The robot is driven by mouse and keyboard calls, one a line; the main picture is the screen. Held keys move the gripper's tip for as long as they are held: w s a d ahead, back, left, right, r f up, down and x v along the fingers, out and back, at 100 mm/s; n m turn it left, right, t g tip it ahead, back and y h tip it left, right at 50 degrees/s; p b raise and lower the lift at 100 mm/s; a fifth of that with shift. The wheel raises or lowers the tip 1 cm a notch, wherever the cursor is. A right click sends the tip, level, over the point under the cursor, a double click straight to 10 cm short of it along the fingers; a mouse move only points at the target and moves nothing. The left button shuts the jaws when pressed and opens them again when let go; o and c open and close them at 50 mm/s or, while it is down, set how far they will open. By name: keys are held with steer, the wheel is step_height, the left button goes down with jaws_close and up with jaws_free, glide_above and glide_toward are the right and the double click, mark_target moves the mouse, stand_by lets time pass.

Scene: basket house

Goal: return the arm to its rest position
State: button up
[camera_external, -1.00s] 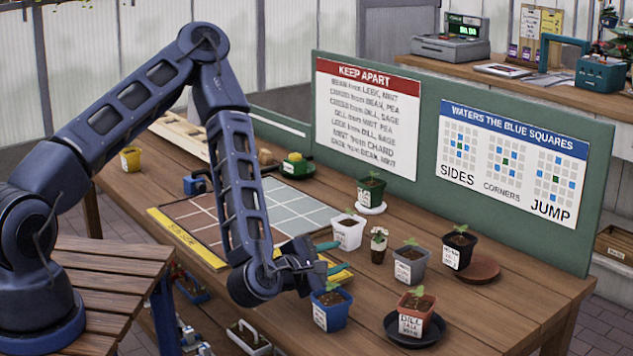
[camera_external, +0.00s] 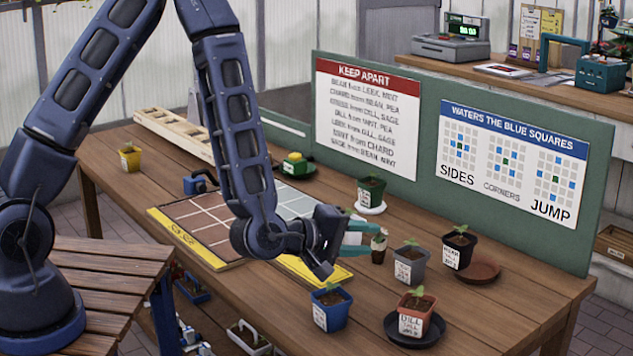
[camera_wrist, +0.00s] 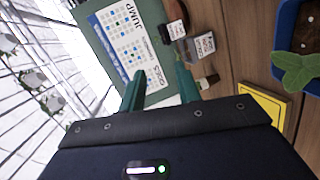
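My gripper (camera_external: 374,238) is open, above the wooden table among the potted seedlings. Its two teal fingers point right in the external view and stand apart with nothing between them. The wrist view also shows the open fingers of my gripper (camera_wrist: 160,88). My arm is bent, with its elbow at the top edge of the external view and its forearm slanting down over the table.
A blue pot (camera_external: 330,313) stands below my gripper; a grey pot (camera_external: 409,268), black pot (camera_external: 458,252) and orange pot (camera_external: 414,318) stand to the right. A planting grid (camera_external: 195,222) lies under my forearm. A green board (camera_external: 430,120) rises behind.

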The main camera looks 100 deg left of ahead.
steer(key=s+d+r+m+g+h, duration=0.1)
steer(key=s+d+r+m+h, duration=0.2)
steer(key=d+r+m, duration=0.45)
steer(key=s+d+r+m+g+h, duration=0.2)
steer(key=s+d+r+m+h, duration=0.15)
steer(key=d+r+m, duration=0.45)
steer(key=s+d+r+m+g, duration=0.1)
steer(key=s+d+r+m, duration=0.1)
steer(key=s, duration=0.7)
steer(key=s+d+r+m+g+h, duration=0.1)
steer(key=s+d+r+m+g, duration=0.1)
steer(key=s+r, duration=0.3)
steer(key=s+d+r+m+g, duration=0.2)
steer(key=s+r+m, duration=0.2)
steer(key=s, duration=1)
steer(key=shift+d+h, duration=0.15)
steer(key=shift+h, duration=0.2)
